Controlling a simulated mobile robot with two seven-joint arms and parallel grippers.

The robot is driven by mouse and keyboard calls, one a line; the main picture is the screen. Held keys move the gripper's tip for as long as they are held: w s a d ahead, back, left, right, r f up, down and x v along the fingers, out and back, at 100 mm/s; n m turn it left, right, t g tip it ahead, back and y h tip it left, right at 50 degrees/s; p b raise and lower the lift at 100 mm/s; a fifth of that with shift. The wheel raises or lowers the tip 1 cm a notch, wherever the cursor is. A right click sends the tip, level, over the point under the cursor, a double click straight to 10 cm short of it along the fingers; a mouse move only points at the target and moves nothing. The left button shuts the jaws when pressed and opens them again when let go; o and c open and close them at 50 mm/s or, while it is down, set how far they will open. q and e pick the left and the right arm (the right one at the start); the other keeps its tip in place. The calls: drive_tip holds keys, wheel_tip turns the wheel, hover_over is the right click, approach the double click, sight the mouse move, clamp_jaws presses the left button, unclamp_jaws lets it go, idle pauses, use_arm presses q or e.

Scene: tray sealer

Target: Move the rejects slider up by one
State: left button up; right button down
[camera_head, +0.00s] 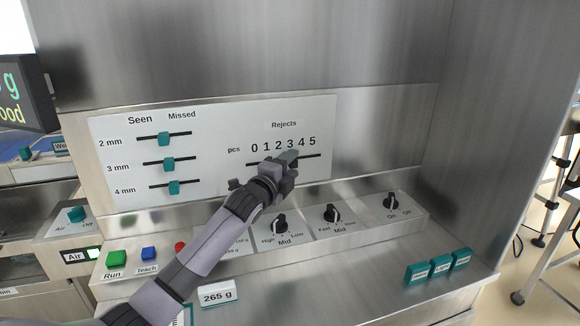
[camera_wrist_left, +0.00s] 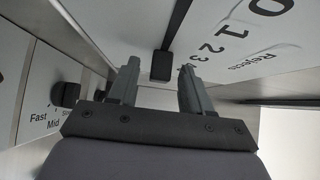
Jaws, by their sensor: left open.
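The rejects scale (camera_head: 284,144), numbered 0 to 5, is on the white panel, with the dark slider track (camera_head: 311,156) below it. My left gripper (camera_head: 292,158) is at this track, under about 3 and 4, and hides the slider knob in the head view. In the left wrist view the dark knob (camera_wrist_left: 161,66) shows on its track, just ahead of and between the two fingertips (camera_wrist_left: 158,78). The gripper is open, with a gap around the knob; I cannot tell whether a finger touches it. The knob's exact number is not readable. My right gripper is not in view.
Three teal sliders, such as the 3 mm one (camera_head: 166,164), sit left on the same panel (camera_head: 225,185). Below my arm are dark rotary knobs (camera_head: 332,214), a green Run button (camera_head: 116,258) and a blue Teach button (camera_head: 149,253). Teal blocks (camera_head: 440,265) stand at the right.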

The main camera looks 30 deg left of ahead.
use_arm(q)
drive_tip(key=s, duration=0.7)
drive_tip(key=shift+d, duration=0.25)
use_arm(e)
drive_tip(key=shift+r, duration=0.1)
